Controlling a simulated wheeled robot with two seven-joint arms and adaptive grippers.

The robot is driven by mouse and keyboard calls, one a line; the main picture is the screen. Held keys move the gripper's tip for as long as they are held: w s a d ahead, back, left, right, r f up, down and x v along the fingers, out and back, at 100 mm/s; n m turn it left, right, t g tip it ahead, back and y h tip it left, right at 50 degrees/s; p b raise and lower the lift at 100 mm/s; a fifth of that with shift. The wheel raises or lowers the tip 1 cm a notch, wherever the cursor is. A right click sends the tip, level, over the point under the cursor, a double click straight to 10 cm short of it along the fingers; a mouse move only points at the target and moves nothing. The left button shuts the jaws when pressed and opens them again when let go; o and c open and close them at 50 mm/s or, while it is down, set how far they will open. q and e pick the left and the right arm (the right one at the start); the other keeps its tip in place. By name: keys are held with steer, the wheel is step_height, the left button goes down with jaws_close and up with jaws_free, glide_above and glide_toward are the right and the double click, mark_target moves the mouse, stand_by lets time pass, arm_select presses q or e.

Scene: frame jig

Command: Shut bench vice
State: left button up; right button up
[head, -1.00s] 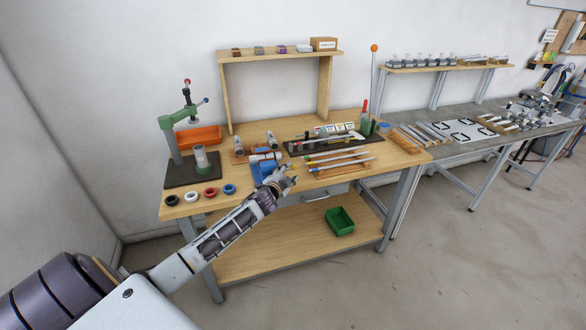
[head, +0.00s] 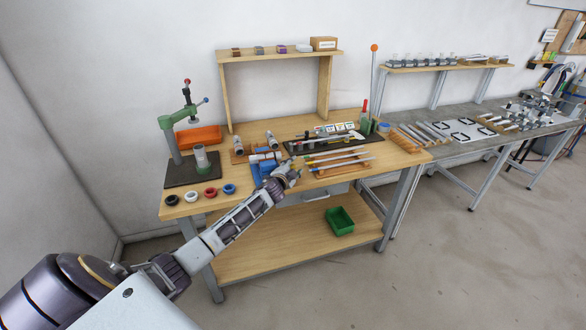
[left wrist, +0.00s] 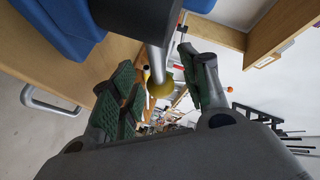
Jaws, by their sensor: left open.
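The blue bench vice (head: 263,173) sits at the front edge of the wooden workbench, partly hidden by my left gripper. In the left wrist view its blue body (left wrist: 65,25) fills the top left corner. A dark grey block with a steel bar (left wrist: 157,62) comes down from the top, and a yellow ball (left wrist: 160,88) is at the bar's end. My left gripper (head: 292,167) is at the vice's front right side. In the left wrist view its green-padded fingers (left wrist: 165,82) are apart, with the bar's end and yellow ball seen between them. Contact cannot be told. My right gripper is out of view.
The workbench (head: 225,212) holds a green press (head: 180,120), several coloured rings in front of it, an orange bin (head: 198,136) and a rack of rods (head: 340,165) right of my gripper. A green bin (head: 340,220) is on the lower shelf. A drawer handle shows below the bench edge.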

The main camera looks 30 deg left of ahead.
arm_select(q)
steer(key=shift+w, duration=0.1)
steer(key=shift+c, duration=0.3)
jaws_close()
